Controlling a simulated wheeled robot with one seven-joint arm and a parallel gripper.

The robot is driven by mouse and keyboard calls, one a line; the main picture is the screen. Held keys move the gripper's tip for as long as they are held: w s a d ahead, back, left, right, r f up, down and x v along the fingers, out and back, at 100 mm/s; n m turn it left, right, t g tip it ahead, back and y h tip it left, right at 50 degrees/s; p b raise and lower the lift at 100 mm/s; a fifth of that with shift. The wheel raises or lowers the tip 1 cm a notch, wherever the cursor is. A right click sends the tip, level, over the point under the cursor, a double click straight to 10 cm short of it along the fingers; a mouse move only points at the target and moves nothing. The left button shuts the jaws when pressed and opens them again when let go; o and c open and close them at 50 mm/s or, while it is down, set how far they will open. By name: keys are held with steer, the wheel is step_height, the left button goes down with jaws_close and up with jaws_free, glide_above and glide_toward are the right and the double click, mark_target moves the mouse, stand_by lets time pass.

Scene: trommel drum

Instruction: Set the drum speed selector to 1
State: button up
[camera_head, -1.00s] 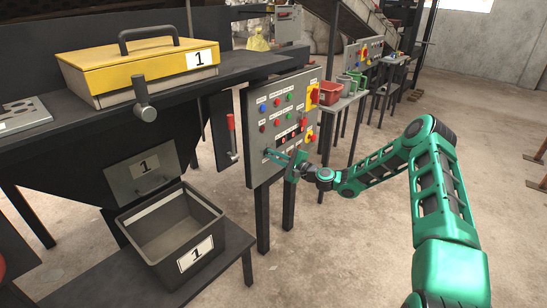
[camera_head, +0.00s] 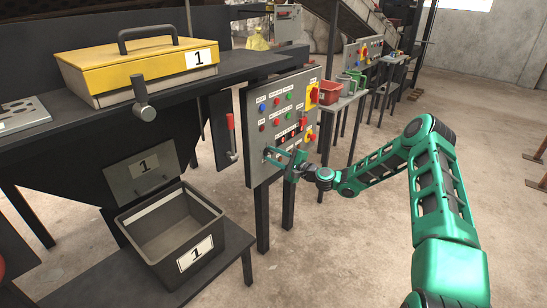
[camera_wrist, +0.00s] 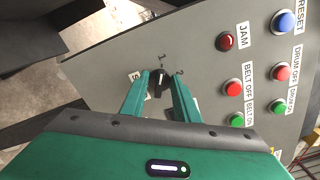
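The drum speed selector is a small black knob (camera_wrist: 159,84) with a light pointer mark, low on the grey control panel (camera_wrist: 210,70). Small position marks sit above it in the wrist view, and a partly hidden label stands at its left. My gripper (camera_wrist: 159,78) has one green finger on each side of the knob. The fingertips are very close to the knob, and I cannot tell whether they press on it. In the head view my gripper (camera_head: 273,156) is at the panel's lower left and hides the knob.
Red, green and blue buttons sit beside the selector, including JAM (camera_wrist: 227,42) and BELT OFF (camera_wrist: 233,87). A red-handled lever (camera_head: 231,135) stands left of the panel. A grey bin (camera_head: 170,240) is at lower left. Open floor lies at right.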

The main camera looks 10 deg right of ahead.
steer(key=v, duration=1)
steer(key=shift+s+d, duration=0.25)
steer(key=shift+a, duration=0.1)
